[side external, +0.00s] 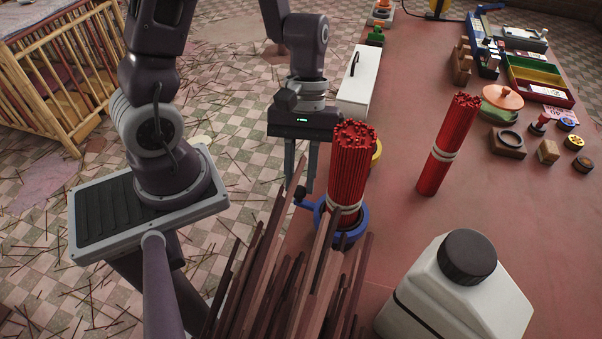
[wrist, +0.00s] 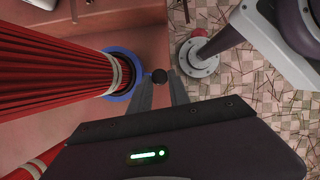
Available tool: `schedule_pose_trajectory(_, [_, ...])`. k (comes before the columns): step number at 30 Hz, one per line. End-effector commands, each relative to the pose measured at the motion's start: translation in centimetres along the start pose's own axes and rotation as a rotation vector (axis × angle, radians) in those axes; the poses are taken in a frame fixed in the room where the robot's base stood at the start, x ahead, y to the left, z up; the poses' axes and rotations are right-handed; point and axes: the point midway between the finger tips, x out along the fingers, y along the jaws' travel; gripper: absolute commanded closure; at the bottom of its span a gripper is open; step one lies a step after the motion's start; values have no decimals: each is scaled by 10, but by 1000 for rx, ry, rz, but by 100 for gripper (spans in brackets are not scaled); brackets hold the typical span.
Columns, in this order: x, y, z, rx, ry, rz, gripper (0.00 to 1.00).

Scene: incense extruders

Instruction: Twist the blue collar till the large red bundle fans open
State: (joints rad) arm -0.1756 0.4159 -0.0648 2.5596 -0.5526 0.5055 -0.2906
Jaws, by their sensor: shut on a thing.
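The large red bundle (side external: 352,160) of thin sticks stands upright in the blue collar (side external: 352,236), with a pale band near its foot. Its sticks are packed close, the top slightly uneven. A short blue arm with a dark knob (side external: 300,194) sticks out from the collar to the left. My gripper (side external: 302,188) points down beside the bundle, shut on the knob. In the wrist view, the fingertips (wrist: 160,84) flank the dark knob (wrist: 159,76), beside the blue collar (wrist: 131,63) and the bundle (wrist: 50,68). The collar's far side is hidden by the bundle.
A thinner red bundle (side external: 447,148) with white bands stands to the right. A white jug with a dark cap (side external: 467,257) and loose brown sticks (side external: 290,285) fill the foreground. A white box (side external: 358,83) lies behind. Trays and small items (side external: 535,80) crowd the far right.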

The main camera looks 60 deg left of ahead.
Motion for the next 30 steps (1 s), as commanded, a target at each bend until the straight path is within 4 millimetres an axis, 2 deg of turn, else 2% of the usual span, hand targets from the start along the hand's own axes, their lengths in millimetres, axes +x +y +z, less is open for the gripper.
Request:
schedule_pose_trajectory(4, [0,0,1,3,-4,-1,100])
schedule_pose_trajectory(5, [0,0,1,3,-4,-1,72])
schedule_pose_trajectory(7, [0,0,1,3,-4,-1,58])
schedule_pose_trajectory(8, [0,0,1,3,-3,-1,55])
schedule_pose_trajectory(17, [-2,0,0,3,-1,0,55])
schedule_pose_trajectory(20, [-18,2,0,4,3,5,55])
schedule_pose_trajectory(24, [-48,1,0,4,4,4,55])
schedule_pose_trajectory(27, [-63,1,0,3,1,3,55])
schedule_pose_trajectory(30, [-70,0,0,3,-1,0,55])
